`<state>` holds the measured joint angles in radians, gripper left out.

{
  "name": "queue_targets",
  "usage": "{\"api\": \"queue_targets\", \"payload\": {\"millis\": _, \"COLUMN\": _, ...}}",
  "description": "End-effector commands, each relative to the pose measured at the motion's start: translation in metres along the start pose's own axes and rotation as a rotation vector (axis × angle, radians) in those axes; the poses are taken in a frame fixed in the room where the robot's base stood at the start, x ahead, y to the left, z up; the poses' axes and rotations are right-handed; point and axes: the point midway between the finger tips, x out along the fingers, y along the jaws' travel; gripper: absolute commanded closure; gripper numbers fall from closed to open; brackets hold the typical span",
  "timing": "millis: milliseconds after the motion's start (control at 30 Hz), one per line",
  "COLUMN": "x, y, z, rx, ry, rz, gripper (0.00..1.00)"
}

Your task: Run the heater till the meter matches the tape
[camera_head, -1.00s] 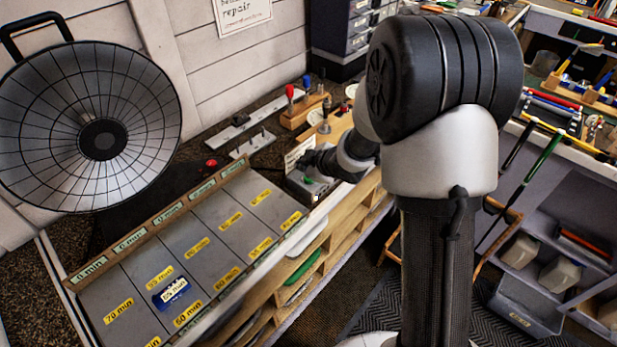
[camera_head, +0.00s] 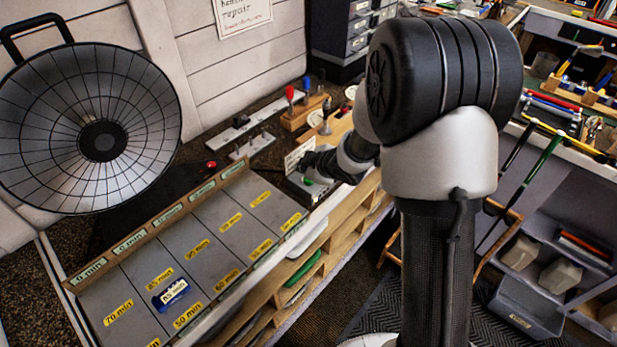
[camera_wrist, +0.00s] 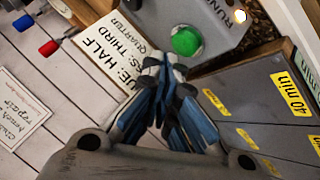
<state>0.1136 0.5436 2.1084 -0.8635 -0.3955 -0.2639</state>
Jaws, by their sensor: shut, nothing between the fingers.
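My gripper (camera_wrist: 165,75) is shut and empty. Its fingertips are beside the green button (camera_wrist: 187,41) on a grey box (camera_wrist: 205,15) marked RUN; I cannot tell whether they touch it. A small lamp (camera_wrist: 240,16) on the box looks white. In the head view the box (camera_head: 305,183) is partly hidden by my arm. The large round dish (camera_head: 60,120), which looks like the heater, shows no glow. A small blue block with a white label (camera_head: 172,293) lies on the grey panel (camera_head: 190,255) with yellow minute labels. Its label is too small to read surely, and I cannot tell which thing is the meter.
A printed card (camera_wrist: 112,50) with words such as HALF, THIRD and QUARTER stands beside the box. A wooden rack (camera_head: 305,112) stands behind my gripper. Shelves and tools (camera_head: 560,115) fill the right side.

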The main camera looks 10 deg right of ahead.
Motion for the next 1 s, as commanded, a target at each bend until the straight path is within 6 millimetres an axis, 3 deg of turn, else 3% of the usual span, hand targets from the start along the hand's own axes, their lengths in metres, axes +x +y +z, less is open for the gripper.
{"api": "queue_targets", "payload": {"millis": 1000, "x": 0.0085, "y": -0.0063, "z": 0.0062, "rx": 0.000, "ry": 0.000, "rz": 0.000, "gripper": 1.00}}
